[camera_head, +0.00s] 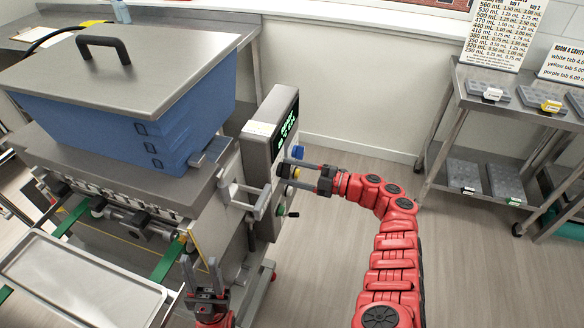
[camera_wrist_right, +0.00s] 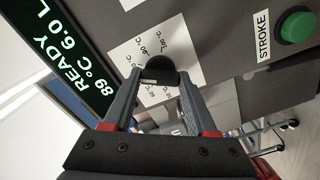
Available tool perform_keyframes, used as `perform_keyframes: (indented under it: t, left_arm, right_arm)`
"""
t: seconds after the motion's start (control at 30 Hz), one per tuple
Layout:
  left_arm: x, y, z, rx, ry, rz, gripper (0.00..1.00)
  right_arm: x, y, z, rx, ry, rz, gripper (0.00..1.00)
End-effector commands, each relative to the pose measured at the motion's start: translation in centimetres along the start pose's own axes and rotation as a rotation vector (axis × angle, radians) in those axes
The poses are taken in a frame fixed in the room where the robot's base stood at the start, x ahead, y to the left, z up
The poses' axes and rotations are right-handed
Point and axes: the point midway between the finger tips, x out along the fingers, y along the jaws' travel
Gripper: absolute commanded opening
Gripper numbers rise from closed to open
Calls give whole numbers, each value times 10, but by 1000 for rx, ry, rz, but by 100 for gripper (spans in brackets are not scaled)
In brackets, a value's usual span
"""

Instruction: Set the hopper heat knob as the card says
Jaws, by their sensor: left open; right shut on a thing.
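A black heat knob (camera_wrist_right: 157,67) sits on a white dial label (camera_wrist_right: 133,52) printed with °C values, on the grey control panel. My right gripper (camera_head: 288,172) is shut on the knob, one finger on each side; it also shows in the right wrist view (camera_wrist_right: 158,82). The fingers hide part of the dial. The dark display (camera_wrist_right: 85,72) reads READY, 89 °C and 6.0 L in green. The blue hopper (camera_head: 165,130) has its grey lid on. My left gripper (camera_head: 202,272) is open and empty, by the machine's front. Printed cards (camera_head: 503,35) hang on the wall at upper right.
A green button (camera_wrist_right: 297,27) labelled STROKE is on the panel. A metal tray (camera_head: 75,290) lies at lower left. A steel shelf (camera_head: 520,115) at right holds grey moulds with coloured tabs. The floor (camera_head: 320,260) between machine and shelf is clear except for my right arm.

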Motion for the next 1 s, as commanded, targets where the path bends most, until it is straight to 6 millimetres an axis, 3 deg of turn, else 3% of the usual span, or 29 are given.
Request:
perform_keyframes:
  t: [0.6,1.0]
  left_arm:
    - [29,-1,-5,0,0,0,44]
    - [34,-2,-6,0,0,0,44]
  right_arm:
    - [0,3,0,569,-1,3,2]
    - [0,1,0,798,-1,0,2]
